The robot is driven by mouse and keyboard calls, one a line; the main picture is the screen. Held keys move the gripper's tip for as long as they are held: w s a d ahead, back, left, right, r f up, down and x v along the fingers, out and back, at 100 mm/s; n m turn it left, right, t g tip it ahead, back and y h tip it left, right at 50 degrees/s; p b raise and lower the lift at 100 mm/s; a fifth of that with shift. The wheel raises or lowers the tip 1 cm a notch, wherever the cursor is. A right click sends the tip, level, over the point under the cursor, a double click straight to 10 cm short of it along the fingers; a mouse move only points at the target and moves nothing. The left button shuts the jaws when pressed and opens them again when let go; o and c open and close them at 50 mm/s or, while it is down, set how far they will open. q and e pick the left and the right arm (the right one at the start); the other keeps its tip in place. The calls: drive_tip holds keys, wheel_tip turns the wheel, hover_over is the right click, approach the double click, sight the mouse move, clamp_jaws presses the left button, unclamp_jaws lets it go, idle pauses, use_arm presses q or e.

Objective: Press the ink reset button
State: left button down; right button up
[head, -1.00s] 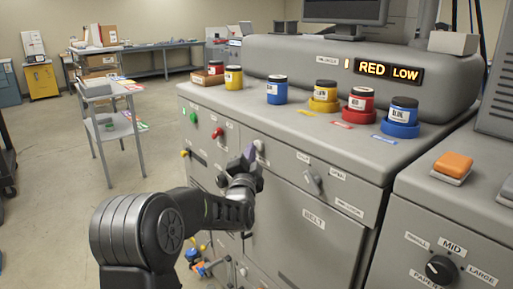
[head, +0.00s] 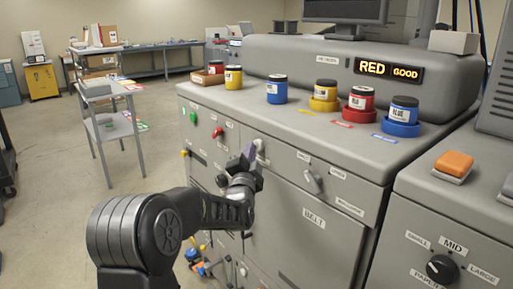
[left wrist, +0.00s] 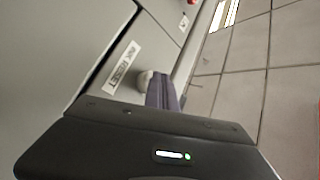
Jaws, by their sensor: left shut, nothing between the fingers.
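The ink reset button (head: 259,145) is a pale knob on the front panel of the grey machine. It also shows in the left wrist view (left wrist: 145,79), beside a white label reading INK RESET (left wrist: 122,67). My left gripper (head: 249,154) is shut and empty, with its fingertips right at the button; they also show in the left wrist view (left wrist: 163,92) against it. I cannot tell whether the button is pushed in. The display (head: 388,72) above reads RED GOOD. My right gripper is not in view.
Ink jars stand on the machine top: yellow (head: 233,78), blue (head: 277,90), and others on coloured rings. Green (head: 193,115) and red (head: 217,133) buttons sit left of my gripper. A lever switch (head: 313,180) is to its right. Open floor lies left, beside a small cart (head: 107,125).

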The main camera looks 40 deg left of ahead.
use_arm(q)
drive_tip(key=shift+s+a, duration=0.1)
drive_tip(key=shift+s, duration=0.45)
drive_tip(key=shift+s, duration=0.15)
drive_tip(key=s, duration=0.1)
drive_tip(key=s+a+b, duration=0.1)
drive_tip(key=s, duration=0.1)
drive_tip(key=s+b, duration=0.1)
drive_tip(key=shift+s+a, duration=0.25)
drive_tip(key=shift+s, duration=0.05)
idle(0.8)
